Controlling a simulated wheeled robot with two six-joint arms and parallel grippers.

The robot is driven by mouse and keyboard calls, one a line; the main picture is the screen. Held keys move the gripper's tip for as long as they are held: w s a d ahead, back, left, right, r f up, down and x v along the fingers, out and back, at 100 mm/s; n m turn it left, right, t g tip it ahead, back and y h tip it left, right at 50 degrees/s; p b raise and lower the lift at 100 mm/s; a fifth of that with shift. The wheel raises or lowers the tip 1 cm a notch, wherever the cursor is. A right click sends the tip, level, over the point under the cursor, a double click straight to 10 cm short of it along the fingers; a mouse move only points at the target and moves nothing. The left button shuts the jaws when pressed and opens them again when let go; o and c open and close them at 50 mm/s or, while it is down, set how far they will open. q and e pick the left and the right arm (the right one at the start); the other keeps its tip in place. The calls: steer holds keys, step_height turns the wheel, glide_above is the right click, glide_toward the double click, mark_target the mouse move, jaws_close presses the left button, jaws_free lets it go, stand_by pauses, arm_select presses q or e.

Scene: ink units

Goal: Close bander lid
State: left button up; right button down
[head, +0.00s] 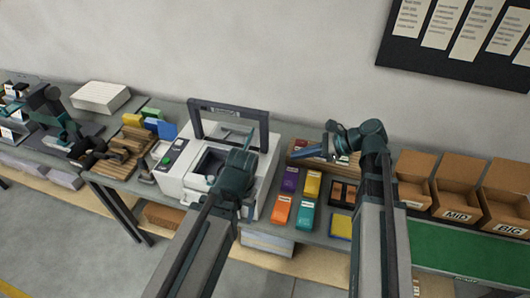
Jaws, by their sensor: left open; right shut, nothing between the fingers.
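The bander (174,182) is a white machine on the bench, with a green button and a small dark panel at its left front. Its lid (229,105) is a dark rectangular frame standing raised at the back of the machine. My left gripper (238,134) is open over the bander, in front of the raised lid and seemingly below its top bar. I cannot tell whether it touches the lid. My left arm hides part of the bander's top and front. My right gripper (308,153) is shut and empty, to the right of the bander, pointing left.
Purple (289,180), yellow, orange and teal packs lie right of the bander. Open cardboard boxes (460,190) stand further right behind a green mat (460,255). Wooden slats (128,150) and coloured blocks lie left of the bander. A wall rises behind.

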steer(key=w+a+f+b, duration=0.1)
steer(key=a+b, duration=0.1)
steer(key=a, duration=0.3)
steer(key=w+a+f+b, duration=0.2)
steer(key=a, duration=0.4)
steer(key=shift+w+a+f+m, duration=0.15)
steer(key=shift+w+m, duration=0.1)
steer(key=shift+m, duration=0.15)
